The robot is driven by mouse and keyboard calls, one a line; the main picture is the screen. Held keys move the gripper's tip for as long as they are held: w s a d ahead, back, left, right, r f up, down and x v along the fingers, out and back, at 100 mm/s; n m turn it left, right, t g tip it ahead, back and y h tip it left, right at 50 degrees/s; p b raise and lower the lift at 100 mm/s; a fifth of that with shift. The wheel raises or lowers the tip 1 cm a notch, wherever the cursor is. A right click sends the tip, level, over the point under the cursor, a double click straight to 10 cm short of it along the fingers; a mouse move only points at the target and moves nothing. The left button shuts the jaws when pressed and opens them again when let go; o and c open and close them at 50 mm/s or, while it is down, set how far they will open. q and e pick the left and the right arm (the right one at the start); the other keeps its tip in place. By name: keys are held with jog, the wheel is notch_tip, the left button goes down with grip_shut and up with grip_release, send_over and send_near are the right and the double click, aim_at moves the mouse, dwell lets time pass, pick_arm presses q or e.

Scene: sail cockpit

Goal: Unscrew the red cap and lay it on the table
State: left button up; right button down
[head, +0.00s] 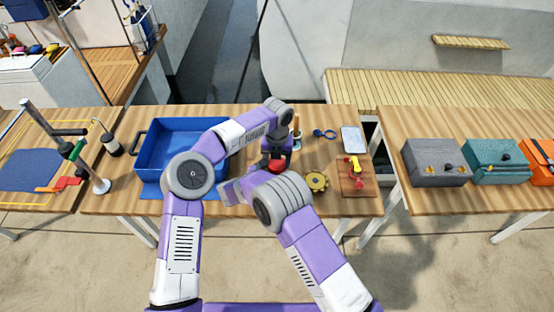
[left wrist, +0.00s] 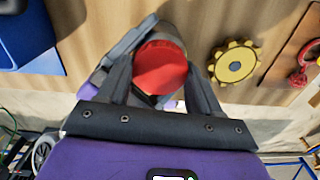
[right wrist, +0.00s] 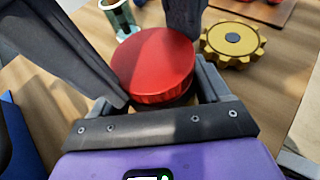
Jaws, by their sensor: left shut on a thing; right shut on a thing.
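The red cap (head: 277,166) is a round, flat-topped lid near the table's front edge, under my left gripper (head: 276,156). In the left wrist view the cap (left wrist: 160,66) lies between the left fingers, which are shut on it from above. In the right wrist view the cap (right wrist: 153,65) sits on top of a container, of which only a narrow strip shows below the rim. My right gripper (right wrist: 162,98) is shut on that container, low and from the front. My right arm hides most of the container in the head view.
A blue tray (head: 146,175) stands to the left. A yellow gear-shaped knob (head: 317,181) lies close on the right, with a wooden board (head: 350,190) beyond it. A blue ring-shaped item (head: 325,134) lies behind. Bare wood shows between the knob and the blue item.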

pick_arm(q)
jog(key=o, duration=1.2)
jog(key=shift+d, duration=0.1)
jog(key=shift+r, duration=2.3)
jog(key=shift+c, duration=0.5)
jog(key=n, duration=0.1)
jog(key=a+n, duration=0.1)
jog(key=n, duration=0.2)
jog(key=shift+w+a+f+n+y, duration=0.15)
jog(key=shift+a+n+y, duration=0.15)
jog(key=shift+n, duration=0.1)
jog(key=w+a+r+n+y, duration=0.15)
jog(key=a+n, duration=0.25)
jog(key=n, duration=1.2)
jog(key=d+n, duration=0.1)
jog(key=n, duration=0.1)
jog(key=s+d+r+n+h, duration=0.1)
jog(key=d+n, duration=0.1)
jog(key=d+n+h, duration=0.1)
jog(key=n, duration=0.1)
jog(key=shift+s+d+r+n, duration=0.3)
jog(key=shift+d+r+n, duration=0.1)
jog(key=shift+s+d, duration=0.1)
jog(key=shift+d, duration=0.15)
jog(key=shift+f, duration=3.95)
